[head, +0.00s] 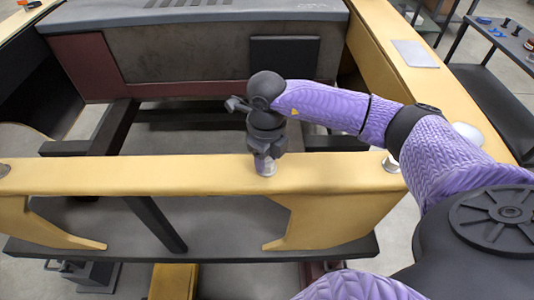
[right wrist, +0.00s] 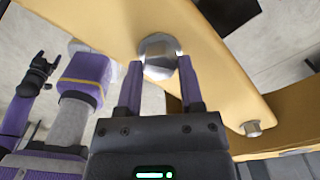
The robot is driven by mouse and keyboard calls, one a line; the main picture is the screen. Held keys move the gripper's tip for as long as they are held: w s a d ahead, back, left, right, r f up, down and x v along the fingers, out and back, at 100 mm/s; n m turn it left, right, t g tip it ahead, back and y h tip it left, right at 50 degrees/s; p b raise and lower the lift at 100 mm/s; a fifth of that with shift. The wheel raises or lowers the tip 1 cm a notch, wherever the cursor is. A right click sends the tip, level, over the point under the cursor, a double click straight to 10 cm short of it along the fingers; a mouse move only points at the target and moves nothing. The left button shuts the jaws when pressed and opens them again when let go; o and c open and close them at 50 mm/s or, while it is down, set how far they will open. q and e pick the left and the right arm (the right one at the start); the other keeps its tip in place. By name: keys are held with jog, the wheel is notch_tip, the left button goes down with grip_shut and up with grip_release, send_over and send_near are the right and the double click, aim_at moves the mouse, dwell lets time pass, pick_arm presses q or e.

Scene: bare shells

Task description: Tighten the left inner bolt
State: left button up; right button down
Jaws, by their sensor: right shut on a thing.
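My right gripper (head: 264,158) points down at the near yellow beam, at a bolt in the middle of the picture. In the right wrist view, its two purple fingers (right wrist: 160,72) are shut on the silver bolt head (right wrist: 158,48), one on each side. The head sits at the beam's surface; its lower part is hidden. In the head view the bolt (head: 268,170) shows just below the fingertips. What looks like my left arm's dark end (right wrist: 35,75) shows small at the left of the right wrist view; its jaws are unclear.
Another silver bolt (head: 392,163) stands to the right on the yellow beam (head: 130,174), and a darker bolt (head: 4,170) at the far left. Behind is an open shell bay with a dark crossbar (head: 115,128). A table (head: 490,45) with small parts stands at the upper right.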

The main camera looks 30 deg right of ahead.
jog(key=m, duration=0.2)
jog(key=shift+w+r+m+p, duration=0.1)
jog(key=shift+r+m+p, duration=0.1)
jog(key=shift+m+p, duration=0.55)
jog(key=shift+m, duration=0.95)
pick_arm(q)
jog(key=shift+w+d+r, duration=0.1)
jog(key=shift+d+r, duration=0.35)
jog(key=shift+r, duration=0.4)
pick_arm(e)
jog(key=shift+f+m, duration=0.1)
jog(key=shift+m, duration=0.3)
pick_arm(q)
jog(key=shift+a, duration=0.25)
pick_arm(e)
jog(key=shift+c, duration=2)
grip_release()
jog(key=shift+f, duration=0.1)
jog(key=shift+o, duration=0.9)
